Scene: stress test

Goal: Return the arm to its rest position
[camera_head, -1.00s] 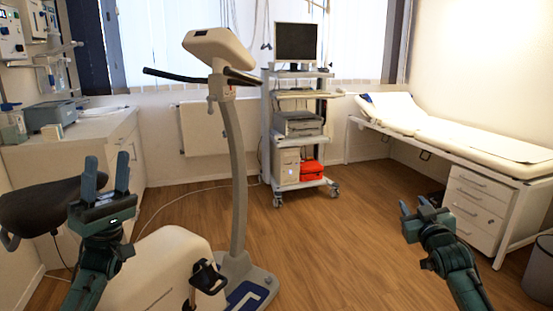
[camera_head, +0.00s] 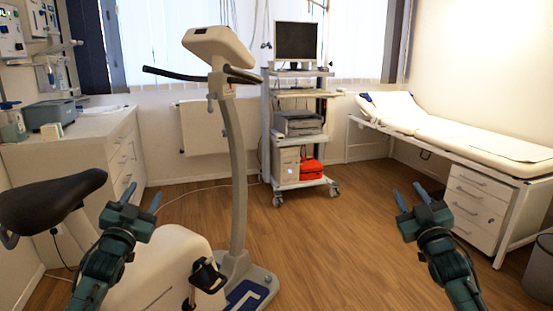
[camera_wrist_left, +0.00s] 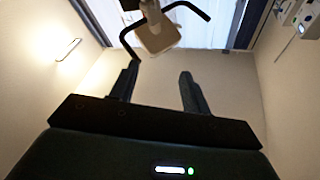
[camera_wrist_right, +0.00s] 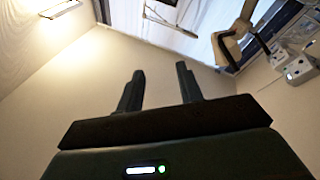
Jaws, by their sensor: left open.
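My left gripper (camera_head: 140,197) is over the exercise bike's white body in the head view, between the black saddle and the upright post. Its two fingers are apart and nothing is between them. In the left wrist view my left gripper (camera_wrist_left: 157,82) shows both fingers spread and empty. My right gripper (camera_head: 408,197) is over the wood floor at the right, with its fingers apart and empty. The right wrist view shows the same right gripper (camera_wrist_right: 160,85) with a gap between its fingers.
The exercise bike (camera_head: 238,180) stands just right of my left gripper, its saddle (camera_head: 50,200) to the left. A wheeled cart (camera_head: 300,184) with a monitor (camera_head: 297,41) stands at the back. An examination couch (camera_head: 460,135) is at the right. Open floor (camera_head: 330,250) lies between the grippers.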

